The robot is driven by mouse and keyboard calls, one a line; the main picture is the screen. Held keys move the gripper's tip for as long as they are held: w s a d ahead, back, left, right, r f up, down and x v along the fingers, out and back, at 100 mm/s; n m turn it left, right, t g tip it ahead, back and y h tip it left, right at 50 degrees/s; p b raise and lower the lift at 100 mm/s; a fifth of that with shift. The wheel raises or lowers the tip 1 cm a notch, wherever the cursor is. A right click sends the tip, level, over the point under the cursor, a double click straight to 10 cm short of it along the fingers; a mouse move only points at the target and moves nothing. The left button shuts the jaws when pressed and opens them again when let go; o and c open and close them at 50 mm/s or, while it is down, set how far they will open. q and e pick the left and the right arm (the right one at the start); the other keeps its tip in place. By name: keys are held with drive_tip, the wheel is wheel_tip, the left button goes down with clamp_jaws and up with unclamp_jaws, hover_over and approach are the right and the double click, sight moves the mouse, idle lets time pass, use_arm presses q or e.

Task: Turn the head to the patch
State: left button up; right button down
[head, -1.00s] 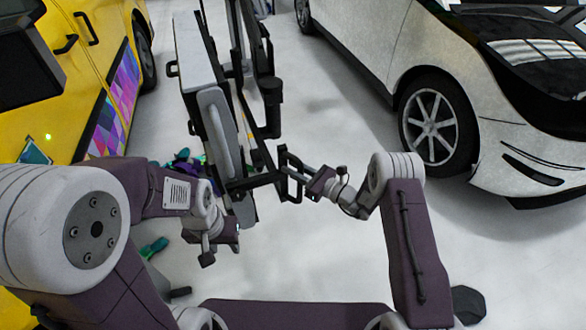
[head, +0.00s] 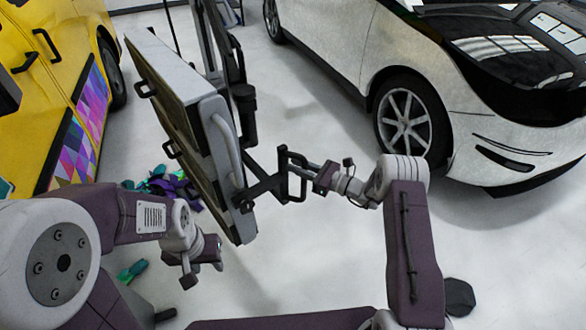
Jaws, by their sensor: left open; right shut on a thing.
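A large grey, panel-shaped head (head: 166,72) hangs on a black stand (head: 243,97) in the middle of the head view. It leans, with its upper end to the left. Its front face is turned away and hidden. A black bracket with a handle (head: 282,172) sticks out from its lower right side. My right gripper (head: 309,172) is shut on this handle. My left gripper (head: 203,272) is open and empty, low and left of the head, apart from it. The colourful patch (head: 80,142) is on the yellow vehicle's side, left of the head.
The yellow vehicle (head: 52,52) stands at left and a white car (head: 345,48) at right. Purple and teal scraps (head: 172,186) lie on the floor beneath the head, with a green item (head: 133,271) nearer. Pale floor is clear between the stand and the white car.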

drive_tip(key=c, duration=1.3)
unclamp_jaws()
drive_tip(key=p+v, duration=0.1)
drive_tip(key=v, duration=0.8)
drive_tip(key=shift+d, duration=0.1)
